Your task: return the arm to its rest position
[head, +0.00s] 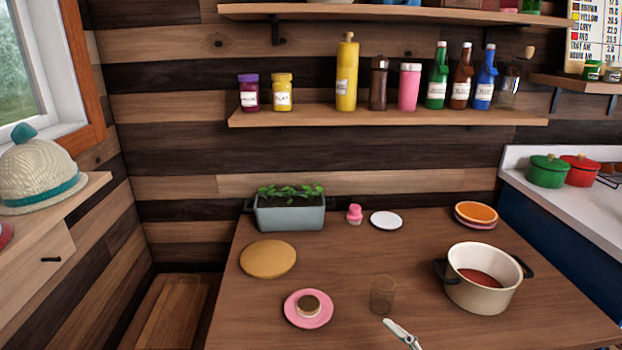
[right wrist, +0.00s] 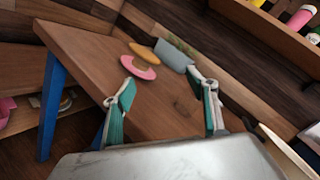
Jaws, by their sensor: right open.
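My right gripper (right wrist: 170,85) is open and empty in the right wrist view, its two teal-padded fingers spread apart over the wooden table (right wrist: 90,55). In the head view only a pale, narrow piece that looks like a finger of it shows at the bottom edge, in front of the clear glass (head: 382,295). The rest of the right arm is out of the head view. My left gripper is not in view.
On the table stand a cream pot (head: 482,280), a pink plate (head: 308,309) with a small round item, a cork mat (head: 268,259), a planter (head: 289,212), a white saucer (head: 386,221) and stacked dishes (head: 476,214). A bottle shelf (head: 390,116) hangs behind.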

